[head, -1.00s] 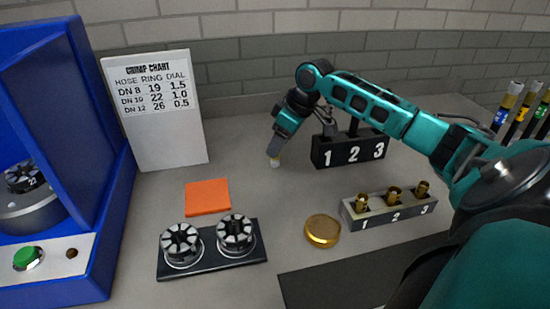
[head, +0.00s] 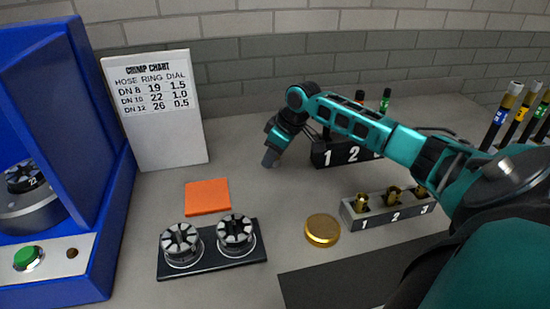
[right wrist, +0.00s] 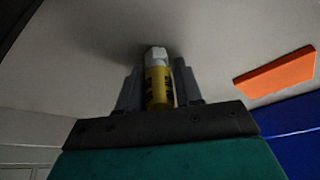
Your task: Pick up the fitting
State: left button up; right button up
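Several brass fittings stand in the grey rack (head: 375,219) marked 1, 2, 3: one in slot 1 (head: 361,202), one in slot 2 (head: 393,195), and one in slot 3 (head: 420,191), partly covered by my right arm. My right gripper (head: 270,158) is left of and behind this rack, pointing down near the bench, away from the fittings. In the right wrist view its fingers (right wrist: 157,90) flank a yellow-labelled cylinder (right wrist: 158,90) with a white hexagonal end, and appear closed on it. In the head view this piece is hidden. My left gripper is not visible.
A black block (head: 335,154) marked 1, 2, 3 stands behind my right arm. A gold disc (head: 322,230), an orange pad (head: 207,196), a black die tray (head: 213,262) and a blue machine (head: 60,150) lie around. Hoses (head: 510,112) stand far right.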

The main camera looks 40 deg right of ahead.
jog(key=c, duration=0.6)
grip_shut()
jog(key=shift+r, duration=0.15)
